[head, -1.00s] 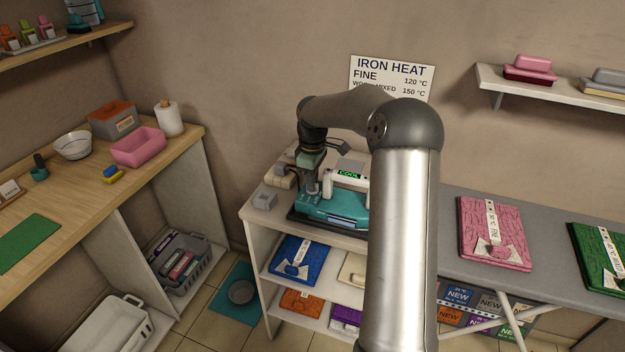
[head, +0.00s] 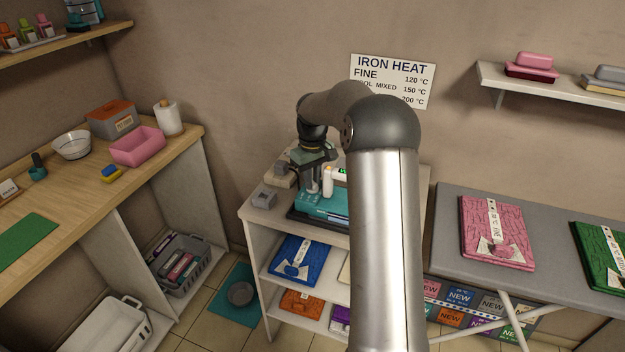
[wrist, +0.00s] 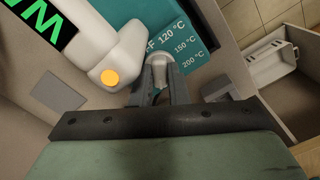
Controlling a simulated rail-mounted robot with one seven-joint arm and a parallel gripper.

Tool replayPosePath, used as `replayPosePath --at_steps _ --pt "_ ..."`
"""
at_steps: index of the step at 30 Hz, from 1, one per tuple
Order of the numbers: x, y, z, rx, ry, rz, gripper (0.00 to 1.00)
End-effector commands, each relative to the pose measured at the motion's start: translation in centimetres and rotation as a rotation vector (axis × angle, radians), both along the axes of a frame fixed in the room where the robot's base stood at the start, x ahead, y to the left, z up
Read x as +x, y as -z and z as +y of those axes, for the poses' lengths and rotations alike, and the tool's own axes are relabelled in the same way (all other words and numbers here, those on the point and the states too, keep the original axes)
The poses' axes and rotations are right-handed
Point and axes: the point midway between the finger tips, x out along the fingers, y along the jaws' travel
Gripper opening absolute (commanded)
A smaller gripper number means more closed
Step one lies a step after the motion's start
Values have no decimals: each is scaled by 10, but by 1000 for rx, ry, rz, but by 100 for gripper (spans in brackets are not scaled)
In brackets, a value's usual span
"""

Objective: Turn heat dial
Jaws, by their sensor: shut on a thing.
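The heat dial (wrist: 157,62) is a small pale knob on the teal iron (wrist: 140,18), beside printed marks for OFF, 120, 150 and 200 °C. My gripper (wrist: 159,88) is shut on the dial, with one dark finger on each side of it. The dial's exact setting is hard to tell. The iron's white handle (wrist: 122,62) has a lit orange lamp, and a black display (wrist: 40,22) shows part of a green word. In the head view the iron (head: 322,205) stands on the white shelf unit, partly behind my arm; my gripper (head: 313,188) reaches down to it.
An IRON HEAT sign (head: 395,80) hangs on the wall; my arm hides part of it. A grey block (head: 263,197) sits left of the iron. A grey ironing board (head: 450,230) with folded pink cloth (head: 495,232) stands to the right. A wooden counter (head: 75,190) is at left.

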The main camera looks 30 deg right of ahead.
Motion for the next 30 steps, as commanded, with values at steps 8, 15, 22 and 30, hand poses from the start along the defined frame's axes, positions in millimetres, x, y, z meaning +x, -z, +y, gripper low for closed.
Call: replayPosePath --at_steps 8,15,22,30 --pt "0 -1 0 -2 95 -2 0" --pt "0 -1 -1 -1 115 -2 0" --pt "0 -1 -1 -1 114 -2 0" --pt "0 -1 0 -1 113 -2 36"
